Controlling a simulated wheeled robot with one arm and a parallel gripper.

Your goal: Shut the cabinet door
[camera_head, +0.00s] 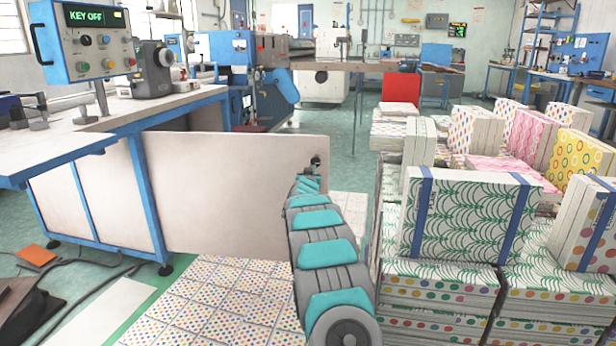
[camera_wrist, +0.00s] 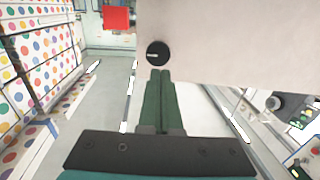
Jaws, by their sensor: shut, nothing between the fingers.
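The cabinet door (camera_head: 235,195) is a plain beige panel standing open, swung out to the right from the blue-framed bench cabinet (camera_head: 150,190). In the wrist view the door (camera_wrist: 235,45) fills the upper right, with a round black knob (camera_wrist: 158,53) near its edge. My gripper (camera_head: 313,172) is at the free right end of the door, close to the knob. In the wrist view my gripper's green fingers (camera_wrist: 163,75) are together and empty, with their tips just below the knob. I cannot tell whether they touch the door.
Stacks of patterned, banded paper (camera_head: 465,215) stand close on the right of my arm. Dotted sheets (camera_head: 225,295) cover the floor in front of the door. A control box (camera_head: 85,40) sits on the bench at left. Cables (camera_head: 75,280) lie on the floor at lower left.

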